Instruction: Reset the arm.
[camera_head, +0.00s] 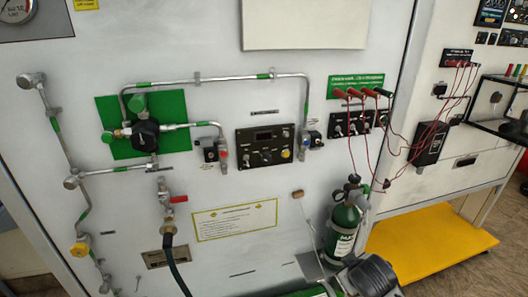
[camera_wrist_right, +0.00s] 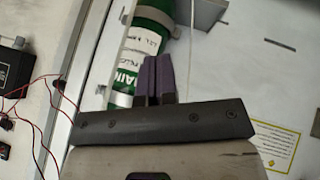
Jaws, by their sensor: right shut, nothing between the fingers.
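My right gripper (camera_wrist_right: 155,78) shows in the right wrist view with its two purple-padded fingers closed together and nothing between them. Beyond the fingers is the green oxygen cylinder (camera_wrist_right: 153,22) with white lettering. In the head view this cylinder (camera_head: 342,232) stands upright against the panel at lower right, with a black valve on top. A dark rounded part of what looks like my right arm is at the bottom edge, just below the cylinder; its fingertips cannot be made out there. My left gripper is in neither view.
The white panel (camera_head: 300,80) carries steel pipes, a black regulator (camera_head: 146,134) on a green plate, and a control box (camera_head: 266,147). Red leads (camera_head: 352,140) hang to a black box (camera_head: 430,143) at right. A yellow platform (camera_head: 430,240) lies right of the cylinder.

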